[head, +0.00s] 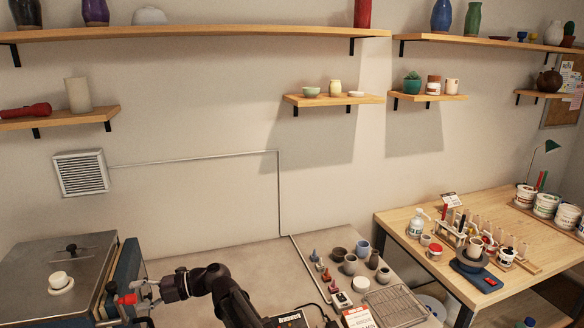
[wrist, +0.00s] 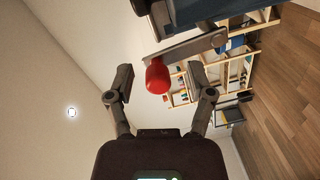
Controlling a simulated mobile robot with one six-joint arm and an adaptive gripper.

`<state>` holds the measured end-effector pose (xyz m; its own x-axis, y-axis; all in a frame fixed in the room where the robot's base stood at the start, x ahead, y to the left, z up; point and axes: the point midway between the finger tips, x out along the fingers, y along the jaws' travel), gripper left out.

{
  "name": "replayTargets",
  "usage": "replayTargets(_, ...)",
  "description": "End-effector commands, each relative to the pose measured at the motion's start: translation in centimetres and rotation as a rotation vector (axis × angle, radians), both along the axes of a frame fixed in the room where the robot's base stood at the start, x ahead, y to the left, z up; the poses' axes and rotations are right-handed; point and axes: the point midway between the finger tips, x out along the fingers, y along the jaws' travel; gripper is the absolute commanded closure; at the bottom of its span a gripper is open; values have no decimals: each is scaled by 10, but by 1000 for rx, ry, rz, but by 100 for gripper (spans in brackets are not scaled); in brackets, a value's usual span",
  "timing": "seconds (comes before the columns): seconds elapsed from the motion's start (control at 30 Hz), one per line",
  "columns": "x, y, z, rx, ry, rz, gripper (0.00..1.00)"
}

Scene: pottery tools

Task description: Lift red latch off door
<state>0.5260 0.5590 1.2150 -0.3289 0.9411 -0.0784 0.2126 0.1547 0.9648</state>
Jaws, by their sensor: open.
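The red latch (head: 127,299) is on the right side of the box-shaped kiln at lower left in the head view. In the wrist view its rounded red knob (wrist: 157,77) sits on the end of a grey metal bar (wrist: 190,45), which joins a dark blue part above. My gripper (head: 150,292) is just right of the latch. In the wrist view my open gripper (wrist: 160,88) has one finger on each side of the knob, with gaps showing. The blue door panel (head: 124,272) is at the kiln's right side, its lower part hidden by my arm.
A white knob-like piece (head: 60,281) sits on the kiln's metal lid (head: 50,262). Small pots (head: 350,265) and a wire rack (head: 395,304) are on the grey counter (head: 240,255) to the right. Bare counter lies behind my arm.

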Motion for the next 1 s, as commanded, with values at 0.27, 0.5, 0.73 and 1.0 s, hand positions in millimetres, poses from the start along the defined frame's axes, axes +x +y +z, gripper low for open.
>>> replayTargets(0.27,18,-44,-25,-191,172,-82,31)
replayTargets(0.5,34,-100,-56,-423,401,-213,31)
replayTargets(0.73,46,-157,-85,-626,638,-389,31)
replayTargets(1.0,55,-230,-115,-822,928,-654,31)
